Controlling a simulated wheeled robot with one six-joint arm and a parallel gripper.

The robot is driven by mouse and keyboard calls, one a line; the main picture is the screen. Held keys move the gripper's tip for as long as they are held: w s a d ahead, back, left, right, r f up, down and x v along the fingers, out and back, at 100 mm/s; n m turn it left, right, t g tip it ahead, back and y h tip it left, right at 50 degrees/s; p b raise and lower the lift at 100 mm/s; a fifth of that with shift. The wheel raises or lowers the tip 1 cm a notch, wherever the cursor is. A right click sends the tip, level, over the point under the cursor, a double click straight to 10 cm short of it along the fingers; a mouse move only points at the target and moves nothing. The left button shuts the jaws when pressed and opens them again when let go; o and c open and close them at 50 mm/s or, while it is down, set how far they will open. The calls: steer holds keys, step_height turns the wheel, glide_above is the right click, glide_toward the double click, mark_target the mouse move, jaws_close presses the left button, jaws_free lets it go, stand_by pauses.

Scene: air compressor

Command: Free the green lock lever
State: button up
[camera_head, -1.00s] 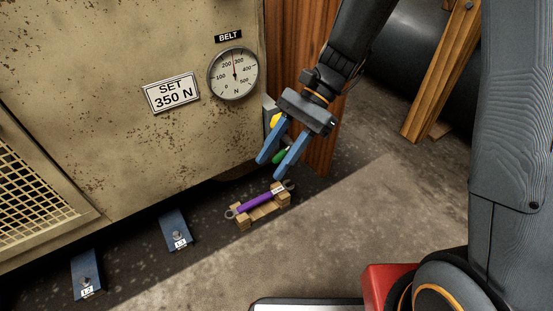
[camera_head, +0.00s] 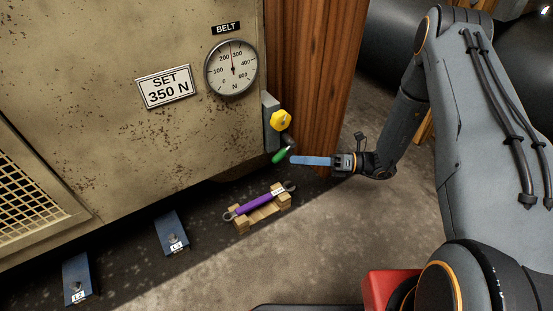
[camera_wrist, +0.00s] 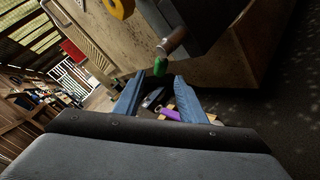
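The green lock lever (camera_head: 282,155) sticks out below a yellow knob (camera_head: 281,120) at the right edge of the machine panel. My gripper (camera_head: 293,160) is just right of the lever, with its blue fingers pointing left at it. In the wrist view my gripper (camera_wrist: 159,78) is open, with a clear gap between the fingers. The green lever (camera_wrist: 160,66) shows just beyond the fingertips, in line with the gap. I see nothing held, and I cannot tell whether a finger touches the lever.
A purple wrench (camera_head: 259,199) lies on a wooden rest (camera_head: 262,214) below the lever. A wooden post (camera_head: 325,70) stands behind it. The belt gauge (camera_head: 231,68) and a "SET 350 N" plate (camera_head: 165,87) are on the panel. Blue feet L3 (camera_head: 171,230) and L2 (camera_head: 78,275) stand lower left.

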mark_target(277, 159)
steer(key=a+b, duration=0.3)
steer(key=a, duration=0.4)
steer(key=shift+w+a, duration=0.15)
steer(key=shift+a, duration=0.15)
steer(key=shift+c, duration=0.3)
jaws_close()
